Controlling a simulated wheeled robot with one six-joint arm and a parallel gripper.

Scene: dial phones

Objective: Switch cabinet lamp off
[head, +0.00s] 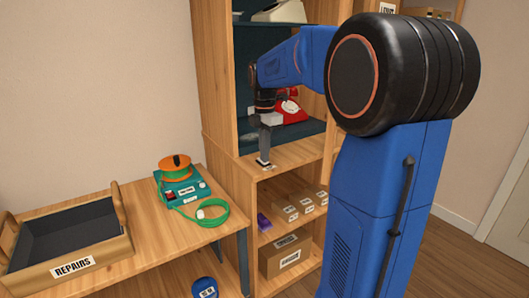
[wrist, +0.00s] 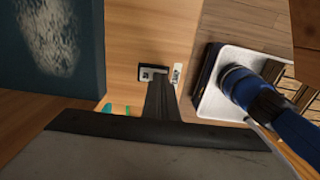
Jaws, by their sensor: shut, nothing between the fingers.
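A small dark switch plate (wrist: 146,73) is set in the wooden ledge of the cabinet (head: 225,100), with a small pale label (wrist: 177,73) beside it. In the head view the switch (head: 264,165) shows at the ledge's front, just below my fingertips. My gripper (head: 265,150) is shut and empty, pointing down at the switch. In the wrist view the tip of my gripper (wrist: 158,82) overlaps the plate's lower right edge; whether it touches is unclear. The rocker's position is too small to tell. The cabinet lamp itself is not visible.
A red phone (head: 291,110) stands in the cabinet behind my gripper, and a pale phone (head: 280,11) is above. Boxes (head: 286,253) fill lower shelves. On the left bench are a REPAIRS tray (head: 118,245) and a teal device (head: 184,188) with an orange reel and green cable.

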